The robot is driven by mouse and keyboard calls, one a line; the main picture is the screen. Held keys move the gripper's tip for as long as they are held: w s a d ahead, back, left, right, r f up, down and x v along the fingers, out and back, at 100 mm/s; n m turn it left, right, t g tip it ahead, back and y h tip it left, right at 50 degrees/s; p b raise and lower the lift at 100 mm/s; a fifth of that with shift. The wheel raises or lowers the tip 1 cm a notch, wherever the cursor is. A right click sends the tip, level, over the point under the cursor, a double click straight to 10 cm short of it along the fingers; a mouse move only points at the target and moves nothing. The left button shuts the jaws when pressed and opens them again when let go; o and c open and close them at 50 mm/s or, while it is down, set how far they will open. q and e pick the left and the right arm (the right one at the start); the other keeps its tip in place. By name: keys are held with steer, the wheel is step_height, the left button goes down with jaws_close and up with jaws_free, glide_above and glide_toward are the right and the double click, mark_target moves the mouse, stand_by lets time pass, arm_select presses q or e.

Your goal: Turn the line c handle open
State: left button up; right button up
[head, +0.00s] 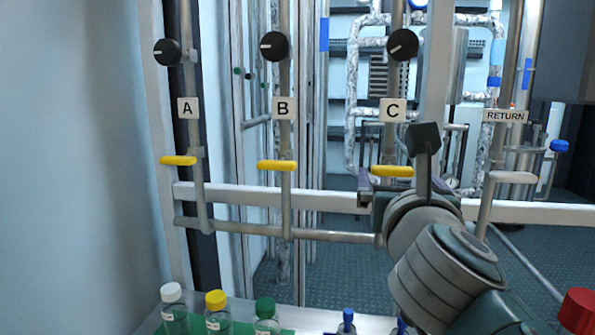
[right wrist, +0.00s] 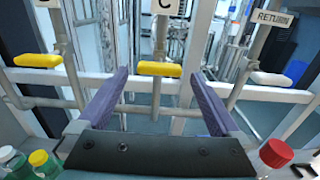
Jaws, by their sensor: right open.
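The line C handle (head: 392,171) is a yellow bar lying crosswise on its vertical pipe, below the C label (head: 393,110). In the right wrist view the yellow C handle (right wrist: 160,69) appears between my two purple fingers, near the fingertips. My right gripper (right wrist: 159,76) is open, with a visible gap on both sides of the handle. In the head view my right gripper (head: 368,188) is just below and in front of the handle, mostly hidden by my wrist. Whether the handle is within the fingers' depth is hard to tell. My left gripper is out of view.
Similar yellow handles for A (head: 178,160) and B (head: 277,165) lie crosswise to the left. The white return handle (head: 512,177) is to the right. A white rail (head: 330,200) runs behind. Capped bottles (head: 217,312) and a red cap (head: 578,310) stand in front.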

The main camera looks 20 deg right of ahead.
mark_target(394, 172)
steer(key=x, duration=0.5)
steer(key=shift+b, duration=0.3)
steer(key=shift+a, duration=0.1)
steer(key=shift+c, duration=0.2)
steer(key=c, duration=1.2)
